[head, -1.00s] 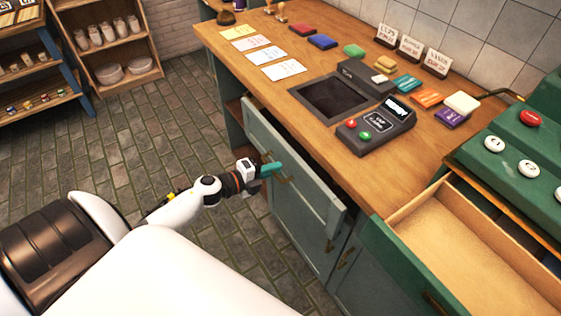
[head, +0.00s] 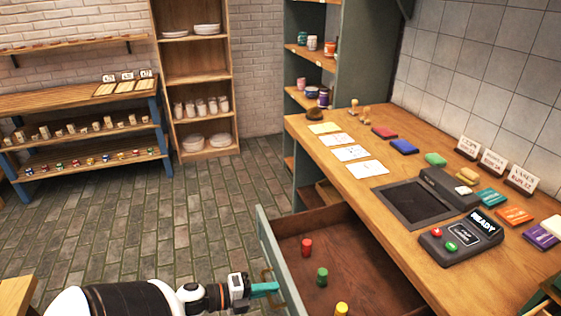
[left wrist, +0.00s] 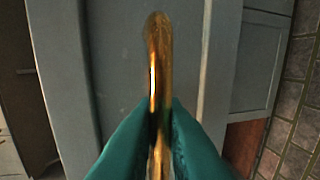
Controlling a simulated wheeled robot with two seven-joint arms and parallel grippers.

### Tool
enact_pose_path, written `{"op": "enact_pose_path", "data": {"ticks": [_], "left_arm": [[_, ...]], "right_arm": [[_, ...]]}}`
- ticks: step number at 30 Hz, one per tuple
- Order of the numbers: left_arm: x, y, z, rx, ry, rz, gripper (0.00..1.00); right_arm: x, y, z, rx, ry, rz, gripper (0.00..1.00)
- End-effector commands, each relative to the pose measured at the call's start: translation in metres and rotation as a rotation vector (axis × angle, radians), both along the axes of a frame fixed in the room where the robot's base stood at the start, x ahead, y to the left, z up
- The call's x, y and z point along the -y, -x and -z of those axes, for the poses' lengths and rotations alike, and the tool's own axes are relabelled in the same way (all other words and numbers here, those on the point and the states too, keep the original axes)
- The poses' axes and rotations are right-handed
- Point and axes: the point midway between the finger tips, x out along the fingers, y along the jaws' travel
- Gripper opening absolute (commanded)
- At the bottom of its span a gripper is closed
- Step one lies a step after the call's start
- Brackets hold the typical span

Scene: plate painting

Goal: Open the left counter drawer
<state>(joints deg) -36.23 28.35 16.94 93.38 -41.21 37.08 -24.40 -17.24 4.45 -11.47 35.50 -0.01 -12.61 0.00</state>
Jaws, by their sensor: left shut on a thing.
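The left counter drawer (head: 267,240) has a grey-green front and a dark wooden inside, and it stands pulled well out from the counter. A red, a green and a yellow small piece stand inside it: red (head: 306,247), green (head: 322,277), yellow (head: 341,309). My left gripper (head: 272,288) is at the drawer's brass handle (head: 266,275). In the left wrist view the teal fingers (left wrist: 161,125) are shut on the handle (left wrist: 157,45), one on each side. The drawer's near end is cut off by the picture edge. My right gripper is out of view.
The wooden counter (head: 350,185) holds cards, coloured blocks and a card terminal (head: 460,238). A shelf rack (head: 192,65) and a blue-legged display shelf (head: 85,135) stand at the back. The brick floor (head: 150,215) left of the drawer is clear.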

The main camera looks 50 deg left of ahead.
Motion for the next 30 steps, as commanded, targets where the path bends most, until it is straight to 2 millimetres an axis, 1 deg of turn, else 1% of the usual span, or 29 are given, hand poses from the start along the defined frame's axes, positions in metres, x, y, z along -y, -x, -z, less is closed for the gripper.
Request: {"op": "enact_pose_path", "data": {"ticks": [1,6,17,18,19,27,30], "left_arm": [[-0.001,0.004,0.001,-0.003,0.001,-0.001,0.0],[-0.004,0.009,0.0,0.0,0.001,-0.001,0.0],[-0.004,0.01,0.0,0.0,0.001,0.0,0.0],[-0.004,0.01,0.0,0.0,0.001,0.0,0.14],[-0.004,0.01,0.0,0.0,0.001,0.0,0.18],[-0.004,0.01,0.0,0.0,0.0,0.0,0.18],[-0.006,0.016,0.0,-0.002,0.0,0.0,0.18]], "right_arm": [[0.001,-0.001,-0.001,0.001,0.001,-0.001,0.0],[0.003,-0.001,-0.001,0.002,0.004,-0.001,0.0],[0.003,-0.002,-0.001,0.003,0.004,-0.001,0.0],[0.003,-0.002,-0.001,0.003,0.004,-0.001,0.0],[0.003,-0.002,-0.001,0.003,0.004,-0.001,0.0],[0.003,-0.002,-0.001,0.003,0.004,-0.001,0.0],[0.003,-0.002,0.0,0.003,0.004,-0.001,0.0]]}}
